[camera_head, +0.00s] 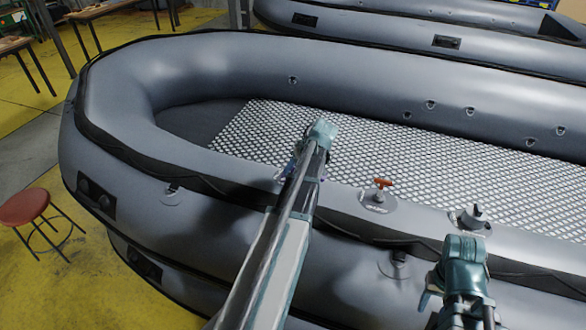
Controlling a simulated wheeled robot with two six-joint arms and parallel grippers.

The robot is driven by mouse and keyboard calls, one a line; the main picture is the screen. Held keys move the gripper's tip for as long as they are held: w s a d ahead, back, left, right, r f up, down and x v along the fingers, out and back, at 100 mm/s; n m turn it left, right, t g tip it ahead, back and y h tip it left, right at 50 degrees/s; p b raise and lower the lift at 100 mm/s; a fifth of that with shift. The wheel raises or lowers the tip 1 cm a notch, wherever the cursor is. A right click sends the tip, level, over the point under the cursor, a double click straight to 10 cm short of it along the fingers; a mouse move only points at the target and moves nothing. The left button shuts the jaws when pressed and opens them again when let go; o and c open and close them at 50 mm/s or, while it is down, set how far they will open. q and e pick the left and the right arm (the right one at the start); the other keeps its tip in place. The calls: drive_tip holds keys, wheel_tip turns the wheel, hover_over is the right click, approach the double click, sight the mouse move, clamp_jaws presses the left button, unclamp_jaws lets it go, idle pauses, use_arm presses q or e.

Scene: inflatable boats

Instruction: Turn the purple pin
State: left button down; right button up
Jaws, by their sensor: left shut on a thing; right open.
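My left arm reaches up across the grey boat's near tube. Its gripper (287,172) points down at the tube's top, beside the arm link, which hides much of it. It is shut on the purple pin (281,180), of which only a small bit of purple shows at the fingertips. How far the pin is turned cannot be seen. My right gripper (428,300) is open and empty at the lower right, in front of the near tube's outer side.
An orange-red handle (382,183) stands on a round valve base on the near tube, right of my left arm. A dark valve (475,214) stands further right. A red stool (24,206) is at the left. Another boat (400,32) lies behind.

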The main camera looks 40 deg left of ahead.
use_arm(q)
drive_tip(key=n+g, duration=0.1)
drive_tip(key=n, duration=0.1)
drive_tip(key=n+g+b, duration=0.1)
drive_tip(key=n, duration=0.1)
drive_tip(key=shift+w+d+f+g, duration=0.1)
drive_tip(key=shift+w+g, duration=0.2)
drive_tip(key=shift+d+n+g, duration=0.1)
drive_tip(key=shift+n+g, duration=0.7)
drive_tip(key=shift+n, duration=0.7)
drive_tip(key=shift+c, duration=2.1)
unclamp_jaws()
drive_tip(key=p+v, duration=0.9)
drive_tip(key=v, duration=0.3)
drive_tip(key=shift+w, duration=0.1)
drive_tip(key=shift+p+v, duration=0.85)
drive_tip(key=shift+v, duration=0.05)
